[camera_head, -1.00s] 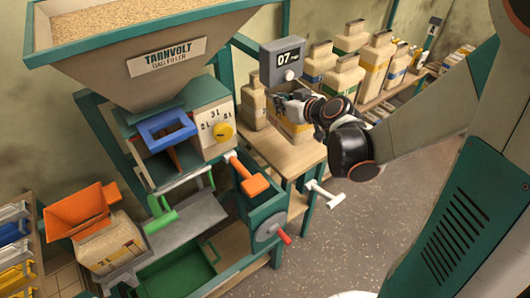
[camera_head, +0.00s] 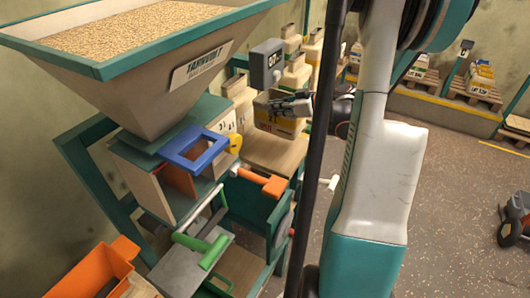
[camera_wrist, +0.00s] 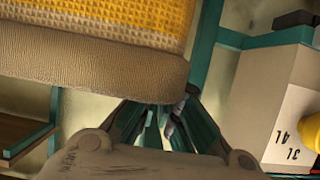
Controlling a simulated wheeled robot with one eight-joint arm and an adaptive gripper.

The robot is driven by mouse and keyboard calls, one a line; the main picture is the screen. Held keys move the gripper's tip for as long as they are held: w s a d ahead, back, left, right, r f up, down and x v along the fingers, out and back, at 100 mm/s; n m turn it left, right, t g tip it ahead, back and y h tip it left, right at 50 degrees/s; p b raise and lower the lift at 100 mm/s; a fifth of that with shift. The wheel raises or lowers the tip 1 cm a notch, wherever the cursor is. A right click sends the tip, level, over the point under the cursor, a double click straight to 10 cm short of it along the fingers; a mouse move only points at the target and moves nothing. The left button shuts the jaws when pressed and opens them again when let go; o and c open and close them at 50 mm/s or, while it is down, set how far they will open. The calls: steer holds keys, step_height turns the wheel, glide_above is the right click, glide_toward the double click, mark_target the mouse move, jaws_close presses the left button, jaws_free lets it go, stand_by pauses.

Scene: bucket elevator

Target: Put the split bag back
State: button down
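A tan bag with a yellow band (camera_head: 279,123) is at the filler's bench in the head view. My gripper (camera_head: 292,104) is at its upper part, and its black fingers overlap the bag there. In the wrist view the bag (camera_wrist: 85,60) fills the upper left, with its woven yellow side and plain tan edge close to my gripper (camera_wrist: 165,108). The fingers draw together towards that edge. Their tips are partly hidden, so I cannot tell whether they are closed on the bag. I see no clear split on it.
The bag filler's hopper (camera_head: 150,45) is on the left, with a blue frame (camera_head: 195,148) and orange handle (camera_head: 262,181). A grey display box (camera_head: 267,63) is just above the bag. More bags stand behind. The floor (camera_head: 445,190) at right is largely open.

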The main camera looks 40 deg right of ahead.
mark_target(270, 132)
steer(key=f+b, duration=0.2)
steer(key=f, duration=0.3)
steer(key=f+b, duration=0.2)
steer(key=f, duration=0.3)
steer(key=shift+s+d+f+b, duration=0.15)
steer(key=shift+s+d+b, duration=0.05)
steer(key=shift+b, duration=0.15)
steer(key=c, duration=1.8)
jaws_free()
